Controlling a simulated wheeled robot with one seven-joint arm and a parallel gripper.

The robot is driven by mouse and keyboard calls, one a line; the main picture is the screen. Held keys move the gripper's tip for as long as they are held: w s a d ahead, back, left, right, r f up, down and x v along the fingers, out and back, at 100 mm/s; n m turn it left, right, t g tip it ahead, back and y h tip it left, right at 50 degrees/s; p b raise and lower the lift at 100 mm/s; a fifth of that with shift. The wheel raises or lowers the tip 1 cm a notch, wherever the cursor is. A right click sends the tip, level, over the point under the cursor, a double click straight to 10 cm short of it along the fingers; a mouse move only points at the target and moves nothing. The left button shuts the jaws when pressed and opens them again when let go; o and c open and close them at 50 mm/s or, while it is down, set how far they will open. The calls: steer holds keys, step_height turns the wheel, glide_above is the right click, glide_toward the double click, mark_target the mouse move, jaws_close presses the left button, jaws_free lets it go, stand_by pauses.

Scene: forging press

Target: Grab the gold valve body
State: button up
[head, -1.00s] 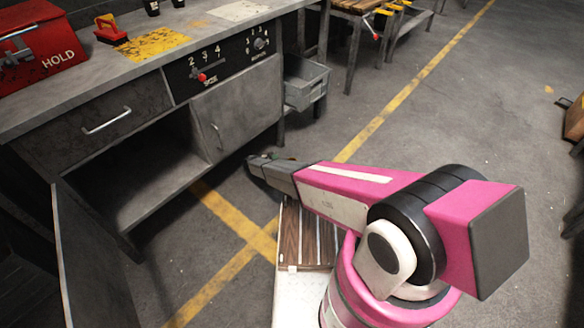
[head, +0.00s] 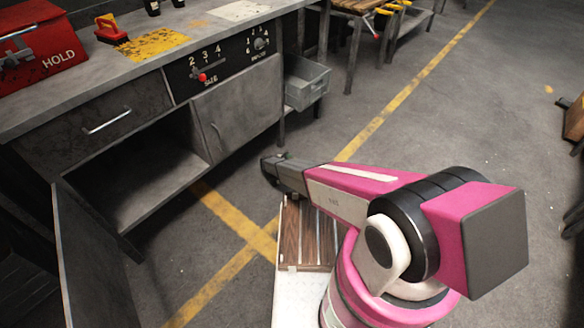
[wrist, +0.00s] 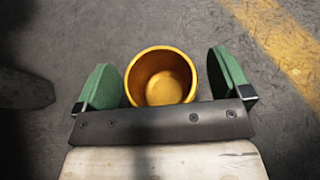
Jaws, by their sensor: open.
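A gold, hollow, round-mouthed piece (wrist: 161,78), seemingly the gold valve body, shows in the wrist view with its open end facing the camera. My gripper (head: 273,167) is open, with one green finger on each side of the gold piece. A narrow gap shows at the right finger; at the left finger the gap is very thin, and I cannot tell if they touch. The lower part of the piece is hidden behind the gripper's dark bar. The head view does not show the piece.
A grey workbench (head: 94,80) with an open lower bay stands at the left. A grey bin (head: 306,85) hangs at its right end. A red box (head: 40,45) marked HOLD sits on top.

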steer(key=c, duration=1.2)
steer(key=shift+c, duration=0.3)
steer(key=shift+r, duration=0.15)
